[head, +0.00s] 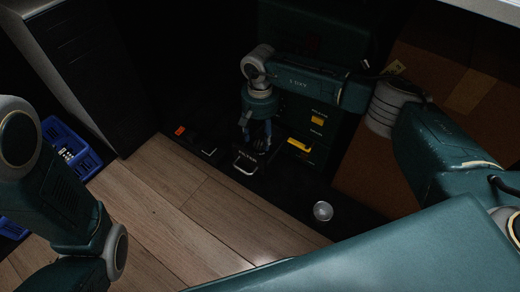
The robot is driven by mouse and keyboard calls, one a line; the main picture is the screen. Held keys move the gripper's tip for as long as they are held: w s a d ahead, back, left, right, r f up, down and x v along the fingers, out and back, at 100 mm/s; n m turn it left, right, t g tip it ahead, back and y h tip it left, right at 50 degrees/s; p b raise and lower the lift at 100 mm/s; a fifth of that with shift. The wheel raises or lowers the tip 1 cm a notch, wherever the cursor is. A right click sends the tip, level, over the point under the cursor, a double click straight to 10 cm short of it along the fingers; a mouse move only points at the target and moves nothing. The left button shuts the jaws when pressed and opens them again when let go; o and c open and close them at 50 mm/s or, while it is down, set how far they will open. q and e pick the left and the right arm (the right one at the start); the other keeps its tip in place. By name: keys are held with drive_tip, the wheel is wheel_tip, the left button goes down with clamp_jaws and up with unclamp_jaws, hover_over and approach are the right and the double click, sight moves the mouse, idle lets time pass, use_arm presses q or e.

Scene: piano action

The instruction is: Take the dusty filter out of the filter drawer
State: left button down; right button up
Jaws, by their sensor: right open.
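My right gripper (257,135) points down, open, in the dark area beside the green cabinet. It is just above and behind a dark drawer front with a silver handle (245,164). The lettering beside that handle is too small to read, so I cannot tell for sure that this is the filter drawer. It is too dark to make out the dusty filter or what lies between the fingers. My left arm shows at the left edge, but its gripper is out of view.
A red part (180,130) and a smaller handle (208,151) sit left of the drawer. The green cabinet has yellow labels (299,144). A round glassy thing (323,210) lies front right. A cardboard box (440,110) stands right, a blue crate (72,150) left. The wooden floor (190,205) is clear.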

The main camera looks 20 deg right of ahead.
sight(260, 144)
wheel_tip(260, 144, down, 5)
drive_tip(key=b, duration=0.3)
drive_tip(key=shift+r, duration=0.2)
drive_tip(key=c, duration=0.8)
drive_tip(key=shift+c, duration=0.2)
drive_tip(key=shift+r, duration=0.1)
